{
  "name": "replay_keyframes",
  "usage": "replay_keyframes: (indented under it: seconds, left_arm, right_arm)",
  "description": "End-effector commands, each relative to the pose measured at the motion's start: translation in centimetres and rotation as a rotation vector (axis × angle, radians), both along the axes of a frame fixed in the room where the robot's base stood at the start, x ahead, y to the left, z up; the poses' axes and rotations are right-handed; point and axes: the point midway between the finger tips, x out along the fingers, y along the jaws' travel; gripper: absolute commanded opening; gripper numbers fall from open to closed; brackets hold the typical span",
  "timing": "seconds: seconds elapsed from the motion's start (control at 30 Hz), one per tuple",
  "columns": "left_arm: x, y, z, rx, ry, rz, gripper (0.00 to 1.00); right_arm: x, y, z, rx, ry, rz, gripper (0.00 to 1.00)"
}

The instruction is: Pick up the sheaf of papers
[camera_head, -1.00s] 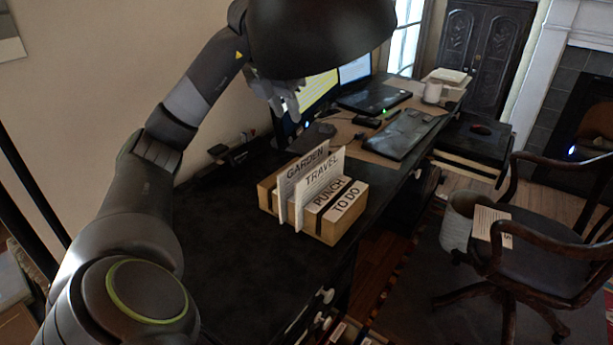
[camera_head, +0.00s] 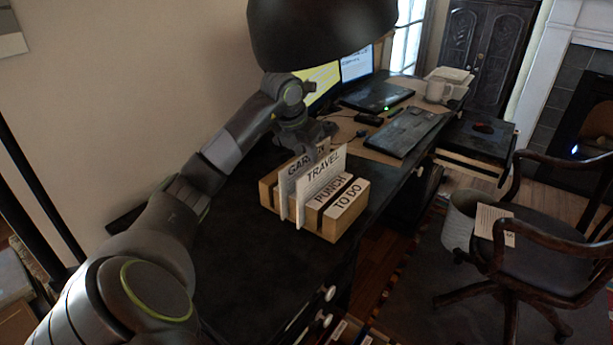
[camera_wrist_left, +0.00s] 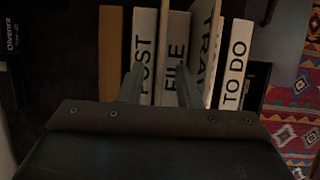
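Upright white paper cards, lettered GARDEN and TRAVEL (camera_head: 322,181), stand in a wooden desk organizer (camera_head: 310,226) with PUNCH and TO DO labels. In the left wrist view, the TRAVEL card (camera_wrist_left: 203,45) stands right of the POST (camera_wrist_left: 144,50) and FILE (camera_wrist_left: 176,55) labels. My left gripper (camera_head: 318,140) is just above the back of the organizer, partly covering the GARDEN card. Its two fingers (camera_wrist_left: 160,80) are apart with no paper visibly held between them. Whether they touch the cards I cannot tell. My right gripper is not in view.
A dark dome-shaped shade (camera_head: 325,32) hangs above my left gripper. Another paper (camera_head: 492,222) lies on the chair (camera_head: 540,250). The near desk top (camera_head: 235,255) is clear.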

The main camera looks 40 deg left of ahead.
Motion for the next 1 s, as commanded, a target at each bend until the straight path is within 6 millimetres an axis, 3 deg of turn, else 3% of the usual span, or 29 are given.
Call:
replay_keyframes:
  seconds: [0.2,1.0]
  left_arm:
    - [0.7,0.1,-1.8,0.001,0.001,0.0,0.31]
    - [0.7,0.1,-2.3,0.001,0.0,-0.001,0.31]
  right_arm:
    - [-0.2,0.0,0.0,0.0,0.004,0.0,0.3]
    - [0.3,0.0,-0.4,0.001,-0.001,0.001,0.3]
